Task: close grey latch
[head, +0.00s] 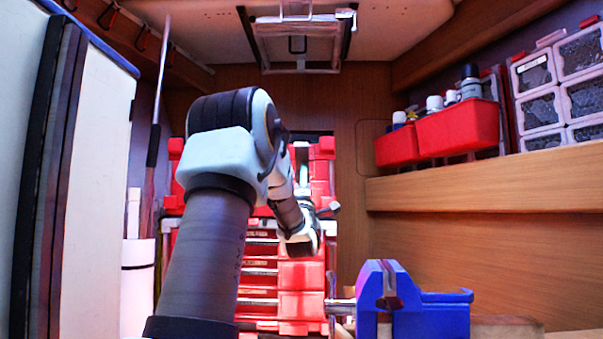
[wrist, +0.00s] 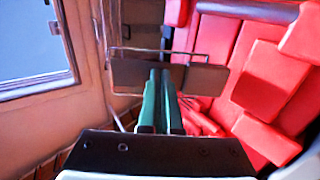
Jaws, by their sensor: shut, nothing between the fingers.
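My gripper (wrist: 159,78) shows in the wrist view as two green fingers side by side, shut and empty. They point toward a dark grey bar with thin metal rails. A small grey fitting (wrist: 54,28), possibly the grey latch, sits on the pale frame around a blue pane at the upper left, apart from the fingers. I cannot be sure that it is the latch. In the head view my arm reaches forward to the red cabinet (head: 301,304), and its links hide most of the gripper and part of the cabinet front.
A blue vise (head: 418,314) stands at the lower right. Red bins (head: 457,128) with bottles sit on the wooden shelf (head: 485,192) at the right. A pale door panel (head: 95,150) bounds the left. A framed hatch (head: 297,42) is overhead.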

